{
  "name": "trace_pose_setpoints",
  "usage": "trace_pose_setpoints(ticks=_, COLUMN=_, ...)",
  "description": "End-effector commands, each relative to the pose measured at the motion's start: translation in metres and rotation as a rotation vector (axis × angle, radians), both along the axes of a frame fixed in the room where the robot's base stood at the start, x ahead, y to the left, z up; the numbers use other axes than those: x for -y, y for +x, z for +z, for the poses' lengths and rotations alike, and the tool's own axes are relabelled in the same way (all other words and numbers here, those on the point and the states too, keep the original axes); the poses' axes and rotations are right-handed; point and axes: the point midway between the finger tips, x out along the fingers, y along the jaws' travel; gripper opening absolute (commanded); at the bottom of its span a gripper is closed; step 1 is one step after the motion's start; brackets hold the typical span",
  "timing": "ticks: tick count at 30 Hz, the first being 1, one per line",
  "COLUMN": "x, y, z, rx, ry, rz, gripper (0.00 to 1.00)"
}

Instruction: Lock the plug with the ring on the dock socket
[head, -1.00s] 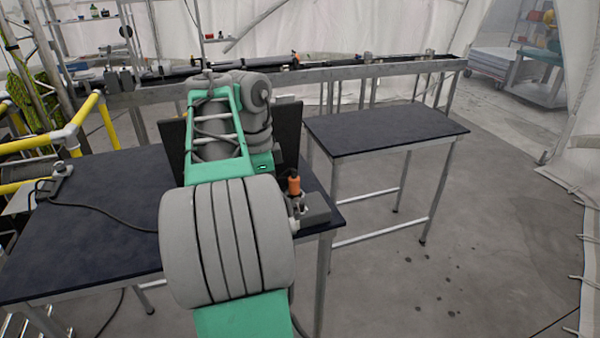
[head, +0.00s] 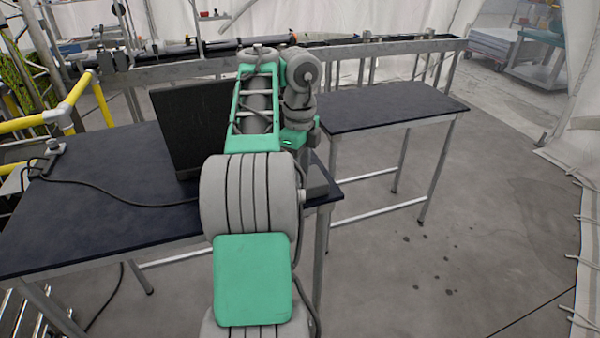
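The dock socket, a small grey block (head: 318,182), shows in part at the right end of the near table, beside my arm. The orange-topped plug seen there earlier is now hidden behind my arm, and I cannot make out its ring. My gripper (head: 302,148) points down over the dock area, with its green and grey wrist above. The fingertips are hidden, so I cannot tell whether they are open, shut or touching the plug.
The dark near table (head: 95,215) carries a black upright panel (head: 195,125) and a cable (head: 110,197) running from a small grey device (head: 50,160) at the left. A second dark table (head: 390,105) stands bare to the right. The floor at right is clear.

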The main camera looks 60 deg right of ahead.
Motion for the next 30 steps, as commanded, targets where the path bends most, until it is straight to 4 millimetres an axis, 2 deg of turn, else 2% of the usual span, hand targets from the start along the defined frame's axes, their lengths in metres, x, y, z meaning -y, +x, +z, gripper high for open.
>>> trace_pose_setpoints(ticks=2, x=-0.0001, y=0.0001, z=0.0001, rx=0.000, ry=0.000, rz=0.001, gripper=0.28)
trace_pose_setpoints(ticks=12, x=-0.0001, y=0.0002, z=0.0001, rx=0.000, ry=0.000, rz=0.001, gripper=0.01)
trace_pose_setpoints(ticks=30, x=0.0011, y=-0.0006, z=0.0000, rx=0.000, ry=0.000, rz=0.025, gripper=0.00)
